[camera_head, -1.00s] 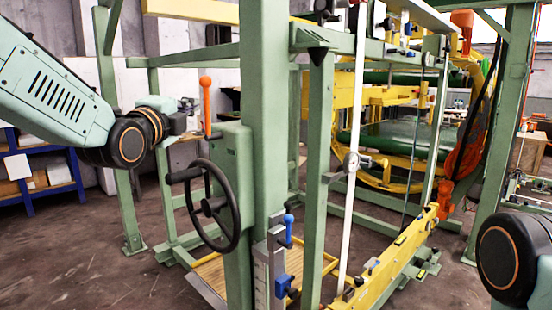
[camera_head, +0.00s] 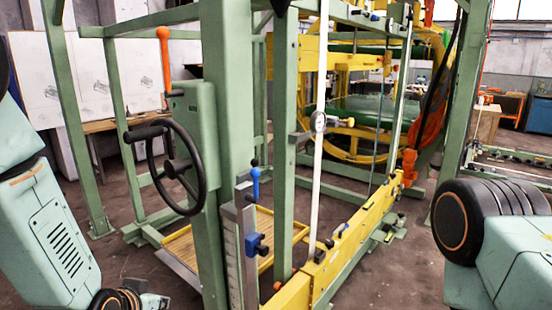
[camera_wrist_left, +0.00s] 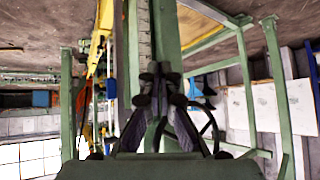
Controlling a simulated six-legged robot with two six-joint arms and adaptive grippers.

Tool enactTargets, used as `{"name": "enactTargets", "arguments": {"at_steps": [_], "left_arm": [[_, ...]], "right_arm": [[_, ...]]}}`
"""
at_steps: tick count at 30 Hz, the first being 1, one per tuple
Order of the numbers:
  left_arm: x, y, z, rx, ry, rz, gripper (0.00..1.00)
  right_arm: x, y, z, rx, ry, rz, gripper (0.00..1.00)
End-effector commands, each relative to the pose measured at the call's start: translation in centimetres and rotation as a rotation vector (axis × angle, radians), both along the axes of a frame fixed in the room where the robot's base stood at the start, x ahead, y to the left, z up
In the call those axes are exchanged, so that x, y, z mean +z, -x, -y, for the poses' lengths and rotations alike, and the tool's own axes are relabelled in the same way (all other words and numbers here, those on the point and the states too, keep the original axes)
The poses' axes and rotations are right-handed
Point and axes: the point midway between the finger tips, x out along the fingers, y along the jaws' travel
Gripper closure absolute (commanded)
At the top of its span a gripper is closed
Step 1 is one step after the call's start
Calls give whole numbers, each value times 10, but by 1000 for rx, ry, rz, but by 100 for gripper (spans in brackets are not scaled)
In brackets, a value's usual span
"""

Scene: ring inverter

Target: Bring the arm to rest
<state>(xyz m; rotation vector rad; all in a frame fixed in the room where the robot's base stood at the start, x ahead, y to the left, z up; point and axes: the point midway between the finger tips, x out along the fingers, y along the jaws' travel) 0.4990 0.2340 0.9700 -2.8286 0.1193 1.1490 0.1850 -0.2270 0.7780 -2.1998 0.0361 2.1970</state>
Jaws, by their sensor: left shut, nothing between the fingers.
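My left arm (camera_head: 55,235) is pale green and hangs down along the left edge of the head view. Its dark wrist joint (camera_head: 115,300) sits at the bottom edge, where the gripper is mostly cut off. In the left wrist view, my left gripper (camera_wrist_left: 160,78) shows its dark fingers closed together with nothing between them. Behind them stands a green post of the frame. My right arm (camera_head: 490,225) shows a dark ribbed joint and a pale green link at the right edge. The right gripper is out of view.
A green machine frame (camera_head: 216,130) stands close ahead. It carries a black handwheel (camera_head: 198,165), an orange-knobbed lever (camera_head: 164,60) and a blue-knobbed lever (camera_head: 255,182). A yellow beam (camera_head: 345,255) runs along its low right side. Bare floor (camera_head: 400,285) lies between the beam and my right arm.

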Motion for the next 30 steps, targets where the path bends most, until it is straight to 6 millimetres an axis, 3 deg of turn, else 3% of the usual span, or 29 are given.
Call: {"name": "enactTargets", "arguments": {"at_steps": [1,6,12,15,18,21,24,30], "left_arm": [[-35,22,1,26,21,-68,100],[-118,95,3,119,77,-277,100],[-202,196,4,166,68,-526,100],[-235,245,5,163,50,-638,100],[-260,282,6,157,38,-723,100],[-275,304,6,154,31,-775,100],[-280,314,6,154,29,-797,100],[-279,315,6,154,29,-800,100]], "right_arm": [[-11,0,0,0,0,0,60],[-31,0,0,0,0,0,60],[-56,0,0,0,0,0,60],[-69,0,0,0,0,0,60],[-79,0,0,0,0,0,60],[-85,0,0,0,0,0,60],[-87,0,0,0,0,0,60],[-86,0,0,0,0,0,60]]}}
